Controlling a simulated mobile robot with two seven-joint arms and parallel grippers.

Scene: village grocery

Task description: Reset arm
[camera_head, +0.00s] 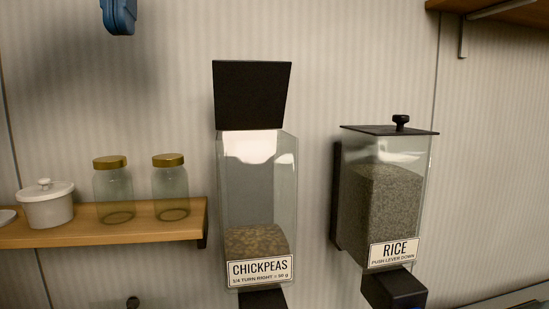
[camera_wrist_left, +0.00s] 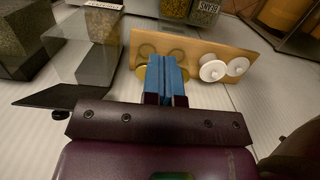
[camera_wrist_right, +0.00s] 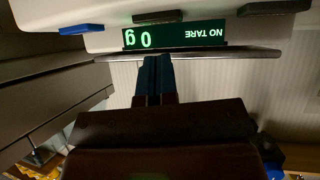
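My left gripper (camera_head: 118,15) shows at the top left of the head view, in front of the bare wall above the shelf. In the left wrist view its blue fingers (camera_wrist_left: 165,75) lie side by side, shut, with nothing visible between them. My right gripper (camera_wrist_right: 155,75) appears in the right wrist view with its dark blue fingers together and empty. I cannot make out the right gripper in the head view.
A chickpeas dispenser (camera_head: 257,190) hangs on the wall, its black lid (camera_head: 252,95) raised. A rice dispenser (camera_head: 384,205), lid closed, hangs to its right. A wooden shelf (camera_head: 140,229) holds two gold-lidded jars and a white lidded pot (camera_head: 46,207). Another shelf (camera_head: 500,10) is at upper right.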

